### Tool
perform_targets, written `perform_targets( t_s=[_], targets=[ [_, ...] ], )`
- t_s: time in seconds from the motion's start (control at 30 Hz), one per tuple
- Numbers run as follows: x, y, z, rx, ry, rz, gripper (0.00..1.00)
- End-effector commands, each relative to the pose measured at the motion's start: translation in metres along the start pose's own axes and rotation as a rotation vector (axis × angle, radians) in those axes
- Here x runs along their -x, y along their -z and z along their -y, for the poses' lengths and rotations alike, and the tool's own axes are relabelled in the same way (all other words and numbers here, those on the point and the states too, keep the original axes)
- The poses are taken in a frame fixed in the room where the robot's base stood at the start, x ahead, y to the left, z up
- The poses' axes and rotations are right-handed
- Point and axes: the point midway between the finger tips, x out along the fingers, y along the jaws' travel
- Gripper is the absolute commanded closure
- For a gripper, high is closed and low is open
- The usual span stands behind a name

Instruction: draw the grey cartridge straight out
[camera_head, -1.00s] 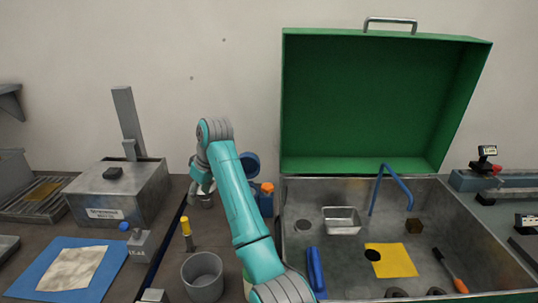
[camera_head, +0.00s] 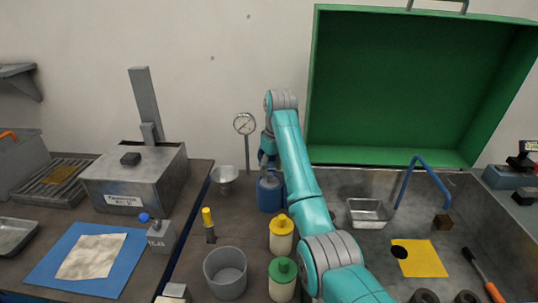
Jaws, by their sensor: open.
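I cannot pick out a grey cartridge for certain. A small grey block with a blue knob (camera_head: 160,236) stands beside the blue mat, and may or may not be it. My gripper (camera_head: 264,162) is small in the head view, at the far end of my teal arm, just above the blue container (camera_head: 270,193). It is open, and nothing shows in it. Whether it touches the container cannot be told. My arm hides part of the bench and the sink's left edge.
A grey metal box (camera_head: 135,182) stands at left, near the blue mat (camera_head: 48,265). A dial gauge (camera_head: 244,124), metal bowl (camera_head: 225,174), yellow-topped tool (camera_head: 209,224), grey cup (camera_head: 226,272), yellow-capped jar (camera_head: 281,234) and green-capped jar (camera_head: 282,279) crowd the bench. An open green case (camera_head: 400,90) stands at right.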

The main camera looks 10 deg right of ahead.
Motion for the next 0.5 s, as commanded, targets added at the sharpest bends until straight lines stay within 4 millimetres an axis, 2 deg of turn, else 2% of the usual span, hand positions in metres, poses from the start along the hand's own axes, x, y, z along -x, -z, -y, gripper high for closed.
perform_targets(
  t_s=[0.2, 0.5],
  targets=[
    [-0.026, -0.008, -0.003, -0.001, 0.000, 0.000, 0.48],
    [-0.035, -0.010, -0.004, -0.001, -0.001, -0.002, 0.48]
  ],
)
